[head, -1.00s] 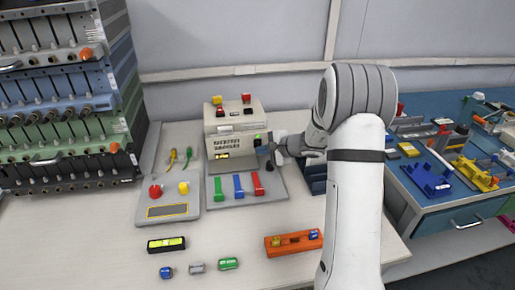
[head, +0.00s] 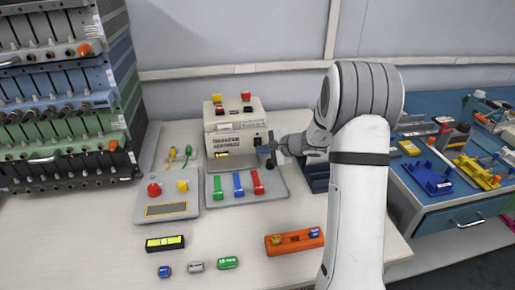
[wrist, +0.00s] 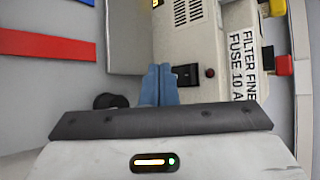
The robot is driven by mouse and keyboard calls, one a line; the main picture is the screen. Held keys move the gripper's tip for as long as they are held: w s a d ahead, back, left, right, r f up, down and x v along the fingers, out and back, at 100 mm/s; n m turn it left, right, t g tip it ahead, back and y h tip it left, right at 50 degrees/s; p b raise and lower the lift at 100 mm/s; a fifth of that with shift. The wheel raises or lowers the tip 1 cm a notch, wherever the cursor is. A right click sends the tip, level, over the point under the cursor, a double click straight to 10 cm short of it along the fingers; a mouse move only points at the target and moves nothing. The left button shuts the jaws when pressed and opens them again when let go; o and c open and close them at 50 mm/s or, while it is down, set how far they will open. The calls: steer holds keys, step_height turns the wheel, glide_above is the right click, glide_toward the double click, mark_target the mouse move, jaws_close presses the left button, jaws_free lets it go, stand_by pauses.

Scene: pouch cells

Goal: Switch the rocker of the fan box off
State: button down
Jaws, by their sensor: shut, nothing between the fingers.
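The fan box (head: 232,121) is a cream box with dark printed lettering, standing at the back of the bench in the head view. In the wrist view its panel (wrist: 222,30) carries a black rocker (wrist: 187,75) with a small dark red lamp (wrist: 209,73) beside it. My gripper (wrist: 158,70) has its blue fingers shut together and empty. The fingertips are just beside the rocker; I cannot tell whether they touch it. In the head view my gripper (head: 268,148) is at the box's right front side. The rocker's tilt is too small to read.
A grey plate (head: 212,201) with green, blue and red bars lies before the box. A control panel (head: 150,211) with red and yellow buttons is to its left. An orange holder (head: 293,242) and several small cells lie in front. Bare bench lies between.

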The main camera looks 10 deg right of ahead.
steer(key=shift+s, duration=0.1)
steer(key=shift+s+r+b, duration=0.2)
steer(key=shift+s+b, duration=0.4)
steer(key=shift+s, duration=0.65)
steer(key=shift+s+r+b, duration=0.15)
steer(key=shift+s+b, duration=0.4)
steer(key=shift+s, duration=0.7)
